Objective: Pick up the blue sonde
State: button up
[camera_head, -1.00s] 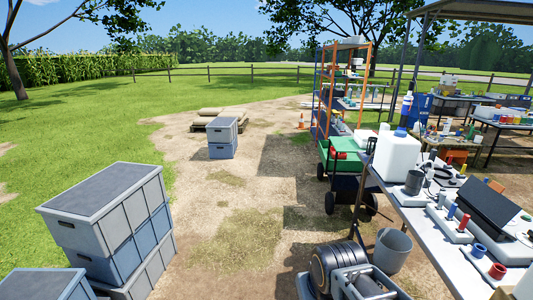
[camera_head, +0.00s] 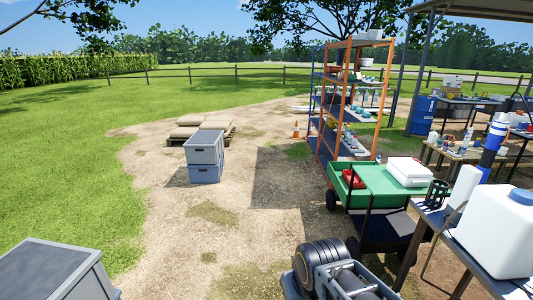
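A tall blue tube with a white band (camera_head: 496,136) stands upright at the right, behind a large white jug. I cannot tell whether it is the blue sonde, and no other clear candidate shows. The white jug (camera_head: 497,236) with a blue cap is on a table at the right edge and hides what is behind it. My folded arm parts show at the bottom centre. My gripper's fingers cannot be made out in this view.
A green cart (camera_head: 377,183) bearing a white box (camera_head: 408,171) stands right of centre, before an orange-framed shelf (camera_head: 343,100). Stacked grey crates (camera_head: 204,150) stand left of centre, and a grey bin (camera_head: 52,272) at lower left. Bare ground between is clear.

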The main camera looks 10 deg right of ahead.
aim_at(499, 129)
jog(key=i, duration=1.05)
jog(key=z, duration=2)
jog(key=i, duration=1.65)
